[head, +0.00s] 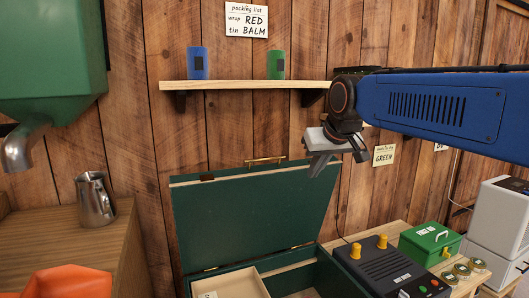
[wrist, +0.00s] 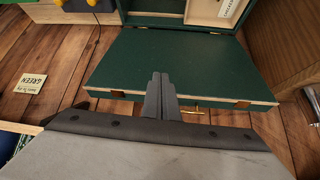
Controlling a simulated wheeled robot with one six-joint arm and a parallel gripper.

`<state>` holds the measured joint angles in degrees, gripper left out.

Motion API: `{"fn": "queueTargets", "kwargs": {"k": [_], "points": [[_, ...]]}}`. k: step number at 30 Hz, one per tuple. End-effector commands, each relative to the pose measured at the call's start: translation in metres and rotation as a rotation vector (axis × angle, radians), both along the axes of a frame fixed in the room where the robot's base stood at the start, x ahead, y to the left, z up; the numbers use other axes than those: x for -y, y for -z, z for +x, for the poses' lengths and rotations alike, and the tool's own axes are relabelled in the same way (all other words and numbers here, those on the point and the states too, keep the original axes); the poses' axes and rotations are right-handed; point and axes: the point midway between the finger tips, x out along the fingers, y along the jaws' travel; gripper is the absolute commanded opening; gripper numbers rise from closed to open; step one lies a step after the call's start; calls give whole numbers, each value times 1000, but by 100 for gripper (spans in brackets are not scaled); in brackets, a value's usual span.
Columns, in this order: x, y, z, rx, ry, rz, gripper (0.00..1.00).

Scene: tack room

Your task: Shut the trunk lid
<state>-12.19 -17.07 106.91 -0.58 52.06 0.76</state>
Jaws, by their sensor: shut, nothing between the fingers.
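The dark green trunk lid (head: 250,215) stands open and nearly upright in the head view, with a brass handle (head: 265,160) at its top edge. The lid also fills the middle of the wrist view (wrist: 190,62). The trunk (head: 322,272) lies open below it, with a pale tray (head: 232,285) inside. My gripper (head: 318,168) is shut and empty at the lid's upper right corner in the head view. In the wrist view its closed fingers (wrist: 160,88) overlap the lid near its edge; I cannot tell whether they touch it.
A black box with yellow knobs (head: 385,265) and a green first-aid-like box (head: 430,243) stand right of the trunk. A shelf (head: 235,85) with a blue tin (head: 198,63) and green tin (head: 276,65) is above. A metal jug (head: 95,200) stands left.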

Motion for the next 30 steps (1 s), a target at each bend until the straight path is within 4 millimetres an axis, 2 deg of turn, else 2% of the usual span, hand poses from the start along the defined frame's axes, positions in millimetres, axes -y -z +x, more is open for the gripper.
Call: {"fn": "queueTargets", "kwargs": {"k": [1, 3, 9, 12, 15, 22, 30], "points": [[-13, -11, 20, 14, -14, 3, 0], [-29, -28, 44, 36, -33, 9, 0], [-78, -66, 106, 93, -81, 25, 0], [-95, -78, 127, 115, -96, 31, 0], [-108, -86, 139, 129, -107, 35, 0], [-116, -84, 152, 135, -112, 38, 0], [-124, -55, 179, 133, -112, 37, 0]]}}
